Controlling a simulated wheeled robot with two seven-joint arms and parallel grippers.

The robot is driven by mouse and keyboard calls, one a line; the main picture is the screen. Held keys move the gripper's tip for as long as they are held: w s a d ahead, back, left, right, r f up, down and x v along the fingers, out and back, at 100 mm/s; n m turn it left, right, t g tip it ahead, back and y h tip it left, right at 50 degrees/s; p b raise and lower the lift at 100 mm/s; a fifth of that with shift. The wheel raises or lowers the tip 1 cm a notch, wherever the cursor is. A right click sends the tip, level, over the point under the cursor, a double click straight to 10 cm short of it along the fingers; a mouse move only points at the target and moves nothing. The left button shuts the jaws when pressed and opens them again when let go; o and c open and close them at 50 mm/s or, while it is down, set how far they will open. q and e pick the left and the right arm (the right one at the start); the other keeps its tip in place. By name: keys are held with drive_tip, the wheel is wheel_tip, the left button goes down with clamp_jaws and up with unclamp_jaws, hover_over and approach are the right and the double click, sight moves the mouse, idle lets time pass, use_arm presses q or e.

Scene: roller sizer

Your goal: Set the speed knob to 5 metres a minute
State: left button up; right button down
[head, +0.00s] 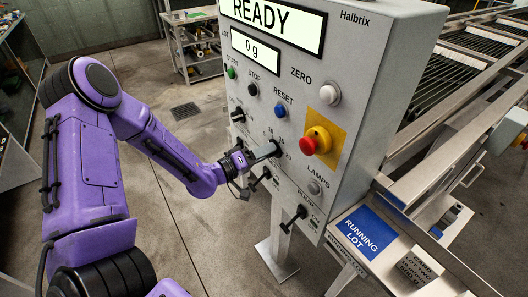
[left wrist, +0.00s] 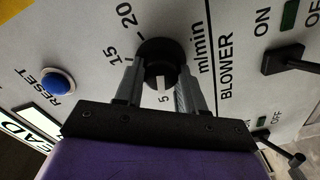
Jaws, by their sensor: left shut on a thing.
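The speed knob (left wrist: 160,50) is a round black dial marked m/min on the grey panel, with 20, 15 and 5 readable around it; other scale marks are hidden behind the fingers. Its white pointer line shows at the lower side of the knob, toward the 5; I cannot tell whether it lines up exactly. My left gripper (left wrist: 156,80) is shut on the knob, one finger on each side. In the head view my left gripper (head: 263,154) reaches the panel from the left and mostly covers the knob. My right gripper is not in view.
The control cabinet (head: 372,75) carries a red emergency stop (head: 316,140) on yellow, a blue reset button (head: 280,110) and a READY display (head: 270,20). A black blower switch (left wrist: 285,58) sits close beside the knob. A pump switch (head: 294,217) sits lower.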

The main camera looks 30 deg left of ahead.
use_arm(q)
drive_tip(key=o, duration=1.1)
drive_tip(key=shift+c, duration=0.2)
drive_tip(key=b+v, duration=0.1)
drive_tip(key=v, duration=0.9)
drive_tip(key=shift+s+a, duration=0.15)
drive_tip(key=shift+s, duration=0.05)
